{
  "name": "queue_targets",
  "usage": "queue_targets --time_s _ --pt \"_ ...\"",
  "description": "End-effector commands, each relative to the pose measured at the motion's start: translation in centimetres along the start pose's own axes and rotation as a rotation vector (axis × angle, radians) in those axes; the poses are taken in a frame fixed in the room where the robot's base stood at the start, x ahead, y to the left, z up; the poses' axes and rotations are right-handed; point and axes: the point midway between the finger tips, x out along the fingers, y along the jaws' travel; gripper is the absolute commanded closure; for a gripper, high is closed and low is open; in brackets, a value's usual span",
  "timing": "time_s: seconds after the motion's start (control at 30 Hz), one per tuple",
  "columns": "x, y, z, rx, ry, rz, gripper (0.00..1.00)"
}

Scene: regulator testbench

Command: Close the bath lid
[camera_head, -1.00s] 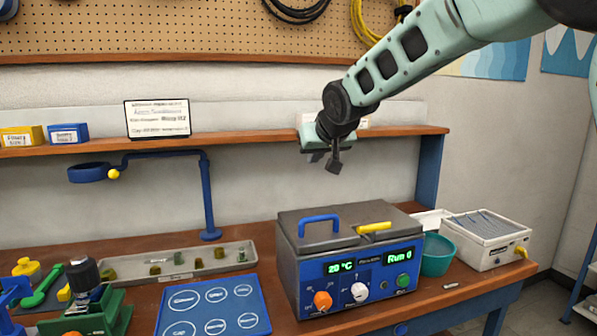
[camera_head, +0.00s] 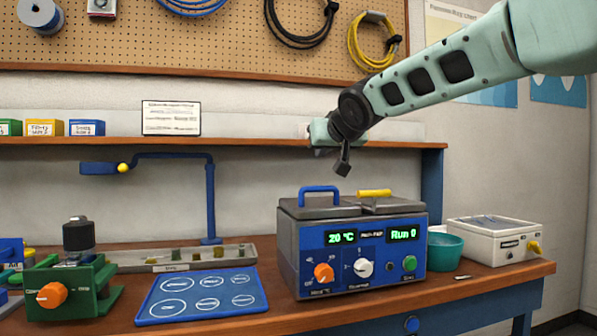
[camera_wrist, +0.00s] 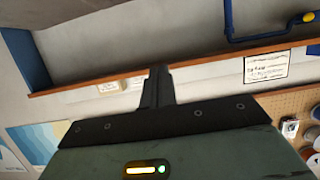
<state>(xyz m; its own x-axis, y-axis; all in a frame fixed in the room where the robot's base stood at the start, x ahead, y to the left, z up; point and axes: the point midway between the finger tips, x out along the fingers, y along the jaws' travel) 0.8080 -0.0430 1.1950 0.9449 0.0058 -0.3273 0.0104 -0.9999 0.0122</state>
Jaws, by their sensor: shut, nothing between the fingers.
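The bath (camera_head: 352,262) is a dark grey box with a blue front panel, reading 20 °C and Run 0, standing on the bench. Its lid (camera_head: 318,209) lies flat over the top, with a blue handle (camera_head: 319,189) on the left part. A yellow bar (camera_head: 374,193) sits on the right part of the top. My gripper (camera_head: 342,170) is above the bath, shut and empty, clear of the lid and handle. In the wrist view my gripper (camera_wrist: 157,75) points toward the wall and shelf; the bath is not visible there.
A teal bowl (camera_head: 443,251) and a white box (camera_head: 493,240) stand right of the bath. A blue mat with circles (camera_head: 202,296) lies to its left, with a grey tray (camera_head: 188,257) behind. A wooden shelf (camera_head: 250,141) runs along the wall behind my gripper.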

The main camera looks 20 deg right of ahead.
Motion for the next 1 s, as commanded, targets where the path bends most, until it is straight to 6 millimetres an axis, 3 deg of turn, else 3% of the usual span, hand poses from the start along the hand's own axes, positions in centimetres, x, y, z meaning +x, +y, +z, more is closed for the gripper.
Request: queue_targets --time_s 0.03,1.0 --pt "0.3 -0.1 1.4 0.002 0.018 -0.001 1.00" --pt "-1.2 0.0 6.5 -0.002 0.344 0.007 1.00"
